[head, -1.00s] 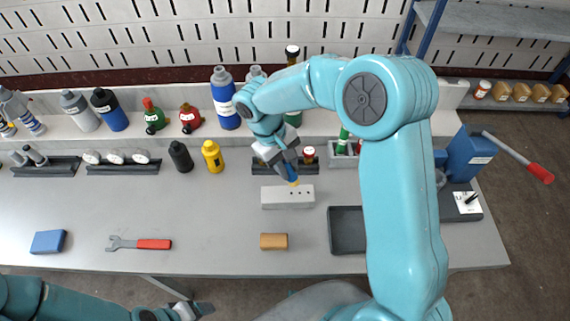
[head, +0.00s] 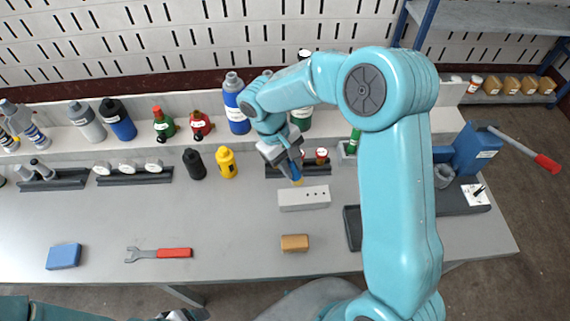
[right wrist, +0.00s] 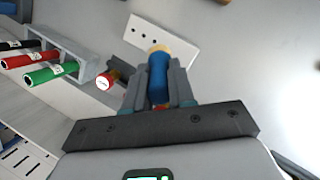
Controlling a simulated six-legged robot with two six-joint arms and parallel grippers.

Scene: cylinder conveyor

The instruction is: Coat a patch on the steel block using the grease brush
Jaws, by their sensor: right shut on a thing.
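The steel block (head: 304,201) is a pale grey bar with small dark holes on top, lying on the grey bench. It also shows in the right wrist view (right wrist: 174,38). My right gripper (head: 290,164) is shut on the blue handle of the grease brush (head: 296,173). In the right wrist view the handle (right wrist: 158,80) sits between the fingers, its pale yellow tip pointing at the block. The tip is at the block's back edge in the head view; I cannot tell whether it touches. My left gripper (head: 188,315) barely shows at the bottom edge, its jaws unclear.
A tan block (head: 295,243), an open-end wrench (head: 160,254) and a blue block (head: 64,256) lie in front. A dark tray (head: 353,228) is at right, partly behind my arm. The bench's middle left is clear.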

